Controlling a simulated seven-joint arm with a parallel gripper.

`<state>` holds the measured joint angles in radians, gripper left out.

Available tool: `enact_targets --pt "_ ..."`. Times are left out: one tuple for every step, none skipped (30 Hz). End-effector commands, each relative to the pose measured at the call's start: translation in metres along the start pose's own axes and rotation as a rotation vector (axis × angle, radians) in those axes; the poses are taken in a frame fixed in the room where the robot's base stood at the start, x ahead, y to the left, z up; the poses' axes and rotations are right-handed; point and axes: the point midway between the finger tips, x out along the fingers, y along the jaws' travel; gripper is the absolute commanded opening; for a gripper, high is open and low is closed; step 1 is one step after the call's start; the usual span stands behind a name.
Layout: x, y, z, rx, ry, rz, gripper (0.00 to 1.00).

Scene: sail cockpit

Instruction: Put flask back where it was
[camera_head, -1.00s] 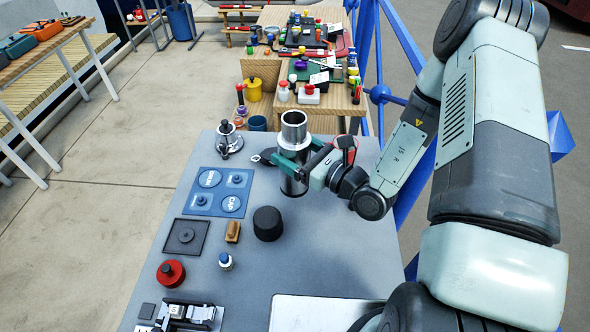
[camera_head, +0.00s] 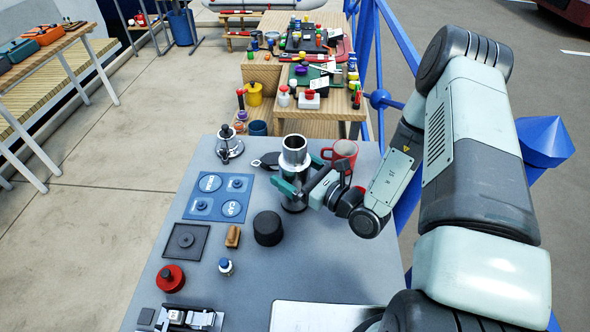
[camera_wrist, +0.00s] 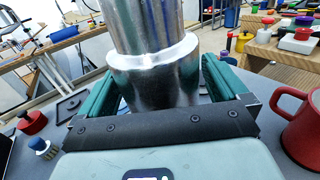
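The flask (camera_head: 294,150) is a shiny silver cylinder with a wide collar and an open top. It stands upright near the back right of the grey table, its lower end at or just above the tabletop. My gripper (camera_head: 299,178) reaches in from the right, with its green fingers on either side of the flask below the collar. In the wrist view, the flask (camera_wrist: 150,75) is between the fingers (camera_wrist: 160,92). Whether both fingers press on it is unclear. The flask's underside is hidden.
A red mug (camera_head: 342,152) stands close behind my gripper. A black cylinder (camera_head: 268,228) is in front of the flask. A blue board (camera_head: 202,208) and a silver stand (camera_head: 229,146) lie to the left. The table's front middle (camera_head: 310,265) is clear.

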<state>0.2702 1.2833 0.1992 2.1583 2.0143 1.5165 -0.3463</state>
Motion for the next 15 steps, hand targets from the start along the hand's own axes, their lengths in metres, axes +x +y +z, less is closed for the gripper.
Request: enact_targets --pt "0.000 0.000 0.000 0.000 0.000 0.000 1.00" --pt "0.000 0.000 0.000 0.000 0.000 0.000 1.00" --pt "0.000 0.000 0.000 0.000 0.000 0.000 1.00" --pt "0.000 0.000 0.000 0.000 0.000 0.000 1.00" --pt "0.000 0.000 0.001 0.000 0.000 0.000 1.00" --pt "0.000 0.000 0.003 -0.001 0.000 0.000 1.00" --pt "0.000 0.000 0.004 -0.001 0.000 0.000 1.00" --pt "-0.004 -0.001 0.003 0.000 0.001 -0.002 1.00" --pt "-0.009 -0.001 0.003 0.000 0.001 -0.003 1.00" --pt "-0.013 -0.002 0.003 0.000 0.002 -0.005 1.00" --pt "-0.018 -0.001 0.003 0.001 0.002 -0.004 1.00" --pt "-0.026 -0.001 0.003 0.002 0.003 -0.005 1.00" --pt "-0.033 -0.002 0.003 0.002 0.003 -0.006 1.00" --pt "-0.040 -0.002 0.003 0.002 0.003 -0.006 1.00" --pt "-0.049 -0.001 0.003 0.002 0.002 -0.006 1.00"
